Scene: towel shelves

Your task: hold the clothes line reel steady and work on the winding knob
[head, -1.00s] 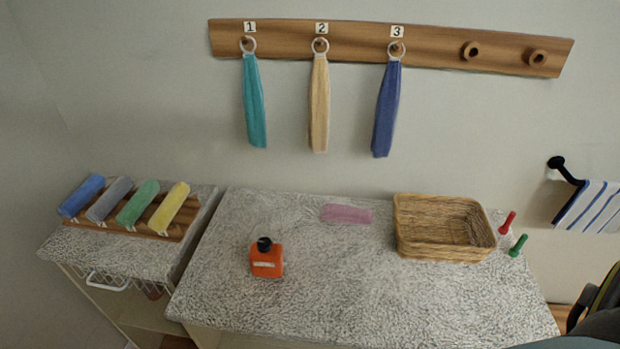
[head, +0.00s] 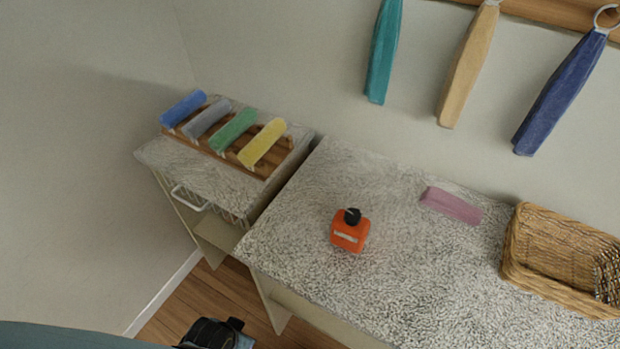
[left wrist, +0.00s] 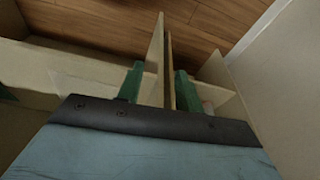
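The clothes line reel appears to be the small orange body (head: 348,237) with a pale label, upright on the speckled worktop. Its black winding knob (head: 352,216) sits on top. In the left wrist view my left gripper (left wrist: 159,72) shows two green fingers set apart, with furniture panels behind them and nothing seen held. A dark part of my left arm shows at the bottom of the head view, well below and left of the reel. The reel is not visible in the left wrist view. My right gripper is in neither view.
A pink cloth (head: 452,205) and a wicker basket (head: 512,243) lie right of the reel on the worktop (head: 400,280). Rolled towels rest on a wooden rack (head: 268,170) on a lower side unit. Towels hang above. The worktop around the reel is clear.

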